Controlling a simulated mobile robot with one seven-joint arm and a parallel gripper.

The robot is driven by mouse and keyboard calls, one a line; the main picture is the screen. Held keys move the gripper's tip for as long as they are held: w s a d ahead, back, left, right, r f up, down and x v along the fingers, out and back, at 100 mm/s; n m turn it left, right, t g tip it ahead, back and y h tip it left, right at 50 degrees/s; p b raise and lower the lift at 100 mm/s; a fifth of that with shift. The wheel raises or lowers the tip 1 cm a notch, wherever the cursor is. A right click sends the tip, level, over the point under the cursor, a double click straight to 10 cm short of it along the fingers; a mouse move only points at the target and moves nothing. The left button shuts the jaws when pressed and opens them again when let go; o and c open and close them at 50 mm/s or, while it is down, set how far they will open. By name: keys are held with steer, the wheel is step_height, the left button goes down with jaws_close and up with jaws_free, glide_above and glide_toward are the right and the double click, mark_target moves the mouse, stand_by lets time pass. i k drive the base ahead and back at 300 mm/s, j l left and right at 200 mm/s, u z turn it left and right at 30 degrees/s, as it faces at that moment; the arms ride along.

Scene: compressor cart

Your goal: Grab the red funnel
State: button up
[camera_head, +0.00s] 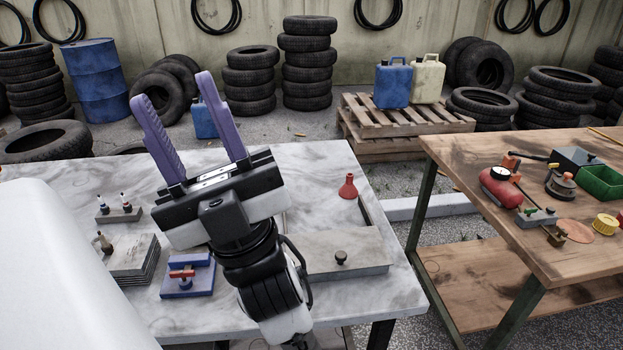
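The red funnel (348,187) stands on the grey marbled table (325,160), near its right edge. It looks upright, wide part down and narrow spout up. My gripper (180,100) is to the left of the funnel, in front of the camera and raised above the table. Its two purple fingers point up and away and are spread apart, with nothing between them. The gripper and my arm hide part of the table's middle.
A grey box with a black knob (341,258) sits in front of the funnel. A blue block with a red handle (186,274), stacked plates (133,262) and a small bottle rack (120,214) lie left. A wooden workbench (480,165) with tools stands right, across a gap.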

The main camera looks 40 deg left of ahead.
mark_target(348, 192)
steer(key=i+l+u, duration=0.2)
steer(key=u, duration=0.3)
steer(key=i+l+u, duration=0.15)
steer(key=l+u, duration=0.15)
steer(key=u, duration=0.2)
steer(key=i+l+u, duration=0.1)
steer(key=l+u, duration=0.25)
steer(key=u, duration=0.15)
steer(key=l+u, duration=0.35)
steer(key=u, duration=0.15)
steer(key=i+l, duration=0.05)
